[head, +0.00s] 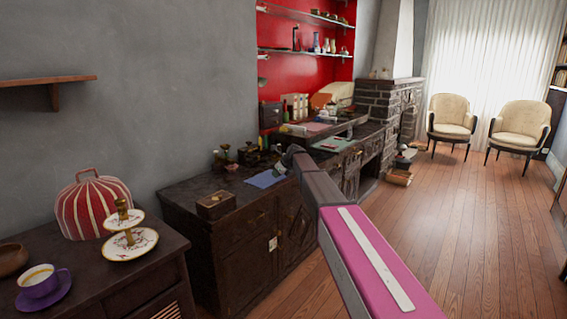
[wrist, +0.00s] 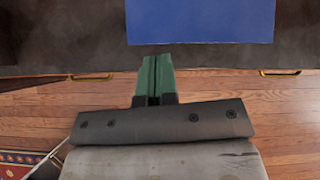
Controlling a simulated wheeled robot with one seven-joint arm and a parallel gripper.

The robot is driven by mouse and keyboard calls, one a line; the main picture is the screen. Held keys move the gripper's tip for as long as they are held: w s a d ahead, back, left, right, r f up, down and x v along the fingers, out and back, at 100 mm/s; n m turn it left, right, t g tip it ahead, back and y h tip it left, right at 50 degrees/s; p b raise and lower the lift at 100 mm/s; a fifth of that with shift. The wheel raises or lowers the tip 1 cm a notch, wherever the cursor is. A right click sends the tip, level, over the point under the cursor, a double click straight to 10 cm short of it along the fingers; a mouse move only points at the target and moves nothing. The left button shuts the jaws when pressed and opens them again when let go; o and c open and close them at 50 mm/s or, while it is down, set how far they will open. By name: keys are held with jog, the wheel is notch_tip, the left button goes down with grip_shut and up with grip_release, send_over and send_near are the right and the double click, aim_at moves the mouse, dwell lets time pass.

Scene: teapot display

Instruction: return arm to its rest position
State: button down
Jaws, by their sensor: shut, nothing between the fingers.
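My gripper (wrist: 153,75) shows in the wrist view with its two green fingers together and nothing between them. It is over the front edge of a dark cabinet top, just short of a blue sheet (wrist: 200,20). In the head view my arm reaches forward from the lower right, and its end is near the blue sheet (head: 265,179) on the dark cabinet (head: 235,250). The gripper's fingers are too small to make out there.
On the left, a dark side cabinet (head: 145,268) holds a striped tea cozy (head: 90,207), a two-tier stand (head: 130,243) and a purple cup (head: 40,282). A small wooden box (head: 216,205) stands left of the blue sheet. Wooden floor (head: 450,220) lies clear to the right.

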jog(key=s+d+f+n+g+h, duration=0.1)
jog(key=s+d+f+n, duration=0.6)
jog(key=s, duration=0.9)
jog(key=s+d+f+n+g+h, duration=0.2)
jog(key=s+d+f+n, duration=0.5)
jog(key=s, duration=0.9)
jog(key=s+d+f+n+g+h, duration=0.2)
jog(key=s+d+f+n, duration=0.5)
jog(key=s, duration=0.8)
jog(key=d+n+h, duration=0.1)
jog(key=n, duration=0.1)
jog(key=shift+s+d+f+n+h, duration=0.15)
jog(key=shift+s+d+n+h, duration=0.15)
jog(key=shift+s+n, duration=0.1)
